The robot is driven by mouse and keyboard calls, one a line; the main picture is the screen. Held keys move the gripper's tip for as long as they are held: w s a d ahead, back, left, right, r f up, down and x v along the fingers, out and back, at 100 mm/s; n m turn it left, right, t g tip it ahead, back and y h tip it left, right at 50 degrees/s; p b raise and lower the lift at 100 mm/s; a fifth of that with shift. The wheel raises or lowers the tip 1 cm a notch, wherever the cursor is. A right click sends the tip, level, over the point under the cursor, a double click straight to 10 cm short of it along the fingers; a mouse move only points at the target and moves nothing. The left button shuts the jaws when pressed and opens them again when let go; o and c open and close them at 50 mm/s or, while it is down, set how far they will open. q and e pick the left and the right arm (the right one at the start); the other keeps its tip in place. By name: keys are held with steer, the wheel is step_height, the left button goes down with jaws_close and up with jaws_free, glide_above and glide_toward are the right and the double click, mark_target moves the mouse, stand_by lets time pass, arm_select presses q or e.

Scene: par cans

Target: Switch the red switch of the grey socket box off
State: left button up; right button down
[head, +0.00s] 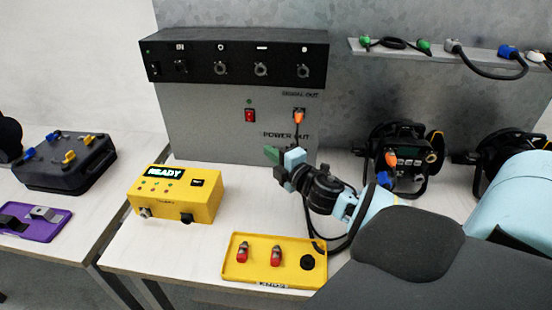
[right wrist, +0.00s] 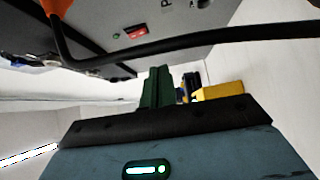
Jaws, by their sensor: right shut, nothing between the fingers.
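The grey socket box (head: 215,135) stands at the back of the table against the wall, under a black panel. Its red switch (head: 249,115) is on the front face, with a small green light (head: 249,101) above it. The red switch also shows near the top of the right wrist view (right wrist: 136,31); its on or off position is too small to tell. My right gripper (head: 271,154) is shut and empty, with green fingertips, below and slightly right of the switch and apart from it. The fingers also show in the wrist view (right wrist: 157,88). My left gripper is not in view.
An orange plug (head: 299,117) sits right of the switch; its black cable (right wrist: 190,43) crosses the wrist view. A yellow READY box (head: 175,198) and a yellow tray (head: 237,272) stand in front. Stage lamps (head: 405,152) stand right. Bare table lies left of my gripper.

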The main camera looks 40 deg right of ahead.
steer(key=shift+s+f, duration=0.1)
steer(key=shift+s, duration=0.8)
steer(key=shift+f, duration=0.1)
